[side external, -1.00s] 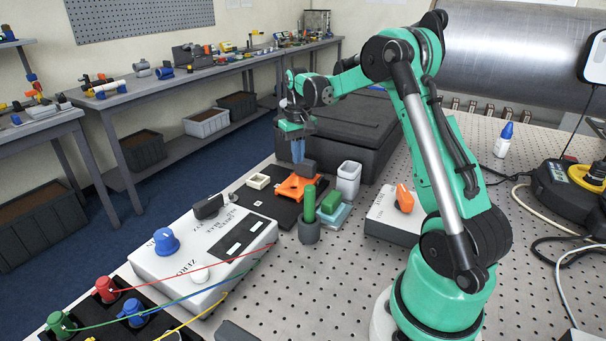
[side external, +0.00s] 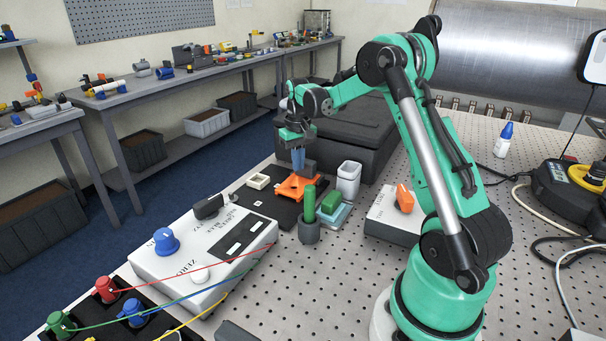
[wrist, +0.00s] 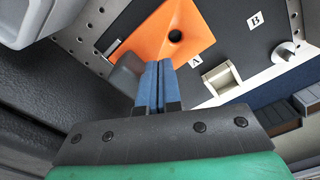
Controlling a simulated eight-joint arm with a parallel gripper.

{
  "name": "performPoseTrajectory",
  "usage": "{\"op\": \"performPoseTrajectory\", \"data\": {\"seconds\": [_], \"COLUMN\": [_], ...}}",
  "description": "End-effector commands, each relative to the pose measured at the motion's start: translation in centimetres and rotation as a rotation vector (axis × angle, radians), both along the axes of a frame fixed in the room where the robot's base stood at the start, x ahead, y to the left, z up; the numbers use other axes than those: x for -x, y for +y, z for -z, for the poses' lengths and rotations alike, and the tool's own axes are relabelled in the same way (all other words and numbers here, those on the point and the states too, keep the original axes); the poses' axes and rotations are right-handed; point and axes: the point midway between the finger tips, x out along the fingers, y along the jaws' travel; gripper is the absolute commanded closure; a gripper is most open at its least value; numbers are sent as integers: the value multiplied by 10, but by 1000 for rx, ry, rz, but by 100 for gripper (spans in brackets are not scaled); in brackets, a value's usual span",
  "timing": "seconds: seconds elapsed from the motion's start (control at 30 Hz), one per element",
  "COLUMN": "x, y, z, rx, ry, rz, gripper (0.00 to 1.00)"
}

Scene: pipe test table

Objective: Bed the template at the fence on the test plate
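The orange template (side external: 297,187) lies on the black test plate (side external: 262,204); in the wrist view the template (wrist: 160,30) shows a round dark hole. A dark grey block (wrist: 127,72), perhaps the fence, stands at the template's near edge, beside my fingertips. My gripper (side external: 298,171) points down over the template's near side. Its blue fingers (wrist: 159,64) are together with only a thin line between them, and nothing shows between them. I cannot tell whether the fingertips touch the template or the block. The template's edge behind the fingers is hidden.
The plate bears letters A and B, and a small cream square frame (side external: 258,181) sits on it. A white control box (side external: 203,252) is in front.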

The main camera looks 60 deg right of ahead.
Motion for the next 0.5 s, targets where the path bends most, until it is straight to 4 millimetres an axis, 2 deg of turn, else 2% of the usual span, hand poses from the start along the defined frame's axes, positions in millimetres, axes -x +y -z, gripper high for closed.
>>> {"op": "performPoseTrajectory", "data": {"seconds": [0.5], "x": [0], "y": [0], "z": [11], "rx": [0], "ry": [0], "rz": [0], "gripper": [100]}}
